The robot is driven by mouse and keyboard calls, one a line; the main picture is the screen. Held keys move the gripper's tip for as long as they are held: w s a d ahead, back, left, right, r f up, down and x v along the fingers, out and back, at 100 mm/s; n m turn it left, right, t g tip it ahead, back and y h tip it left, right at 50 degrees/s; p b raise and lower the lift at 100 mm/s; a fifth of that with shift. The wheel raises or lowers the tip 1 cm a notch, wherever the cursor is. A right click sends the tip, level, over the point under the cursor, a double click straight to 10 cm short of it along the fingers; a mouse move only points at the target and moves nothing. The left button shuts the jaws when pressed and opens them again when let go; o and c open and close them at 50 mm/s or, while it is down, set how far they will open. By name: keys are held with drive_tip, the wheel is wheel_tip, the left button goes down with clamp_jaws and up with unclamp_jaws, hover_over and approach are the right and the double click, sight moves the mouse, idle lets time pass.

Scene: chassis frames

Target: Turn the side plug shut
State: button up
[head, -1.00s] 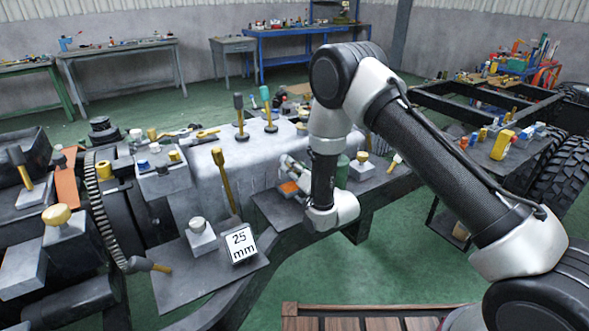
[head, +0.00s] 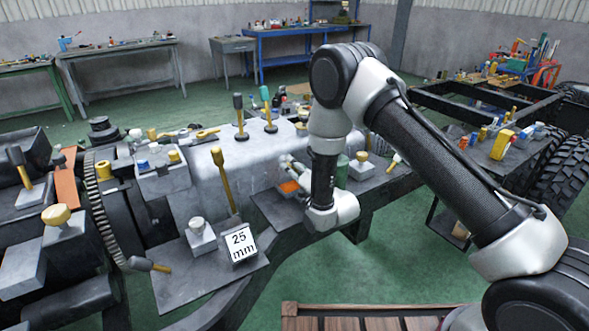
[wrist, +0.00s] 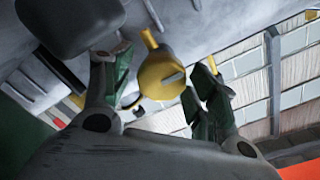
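A yellow plug-like part (wrist: 160,75) with a grey slot or bar on its face and a short stem at its top shows in the middle of the wrist view. I take it for the side plug. My gripper (wrist: 162,92) is open, with one dark green fingertip on each side of the yellow part. A gap shows on the left; on the right the fingertip is very close, and I cannot tell whether it touches. In the head view my arm reaches down beside the grey engine block (head: 250,160), and the plug cannot be made out there.
A grey plate bears a "25 mm" sign (head: 240,244) and a white block with a knob (head: 200,235). A yellow-handled lever (head: 222,180) stands beside the block. A toothed ring (head: 103,205) is at the left.

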drive_tip(key=v, duration=1.2)
